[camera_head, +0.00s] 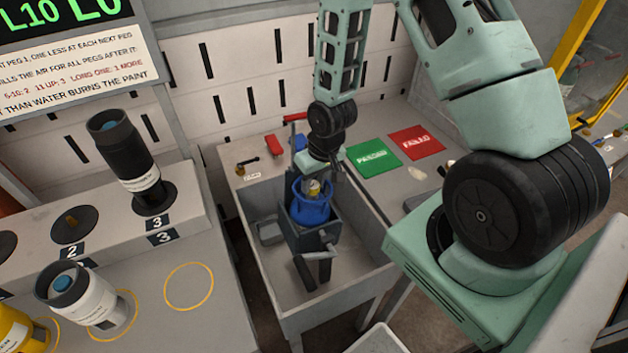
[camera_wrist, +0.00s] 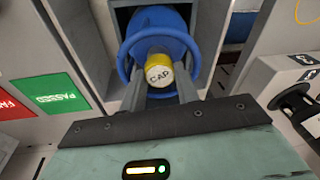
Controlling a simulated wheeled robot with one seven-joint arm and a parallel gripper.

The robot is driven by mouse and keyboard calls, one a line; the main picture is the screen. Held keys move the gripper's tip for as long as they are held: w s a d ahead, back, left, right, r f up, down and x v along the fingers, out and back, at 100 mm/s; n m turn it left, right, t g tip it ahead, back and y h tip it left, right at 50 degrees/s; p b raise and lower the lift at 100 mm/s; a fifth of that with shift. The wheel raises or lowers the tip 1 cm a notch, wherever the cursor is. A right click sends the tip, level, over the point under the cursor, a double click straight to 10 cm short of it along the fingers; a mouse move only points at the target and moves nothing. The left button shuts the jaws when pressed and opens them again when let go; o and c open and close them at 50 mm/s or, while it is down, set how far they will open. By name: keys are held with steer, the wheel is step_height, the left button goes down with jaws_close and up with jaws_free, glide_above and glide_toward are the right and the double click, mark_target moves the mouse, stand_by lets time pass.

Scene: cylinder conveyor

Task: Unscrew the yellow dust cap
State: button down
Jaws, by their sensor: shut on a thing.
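The yellow dust cap (camera_wrist: 158,72), with a white top marked CAP, sits at the middle of a blue cylinder (camera_wrist: 186,42) with a round blue collar. The blue cylinder (camera_head: 309,205) stands upright in a dark vise inside the grey sink-like bin. My gripper (camera_wrist: 160,86) is shut on the cap, one finger on each side of it. In the head view my gripper (camera_head: 316,184) reaches down from above onto the cylinder's top, and the cap (camera_head: 314,188) is partly hidden by it.
The dark vise (camera_head: 299,240) with its handle stands in the grey bin (camera_head: 258,262). Green PASSED (camera_head: 373,158) and red FAILED (camera_head: 417,141) mats lie to the right. A black cylinder (camera_head: 121,150) and a white one (camera_head: 88,300) stand at left by numbered pegs.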

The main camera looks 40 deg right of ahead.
steer(key=n, duration=0.3)
steer(key=shift+r+y, duration=0.1)
steer(key=shift+y, duration=0.2)
steer(key=n, duration=0.2)
steer(key=shift+n+p, duration=0.35)
steer(key=shift+n, duration=0.05)
steer(key=shift+n+p, duration=0.5)
steer(key=shift+n, duration=0.6)
steer(key=n+p, duration=0.1)
steer(key=n, duration=0.2)
steer(key=shift+r+g+y, duration=0.1)
steer(key=shift+g+y, duration=0.2)
steer(key=shift+n, duration=0.4)
steer(key=c, duration=1.1)
jaws_free()
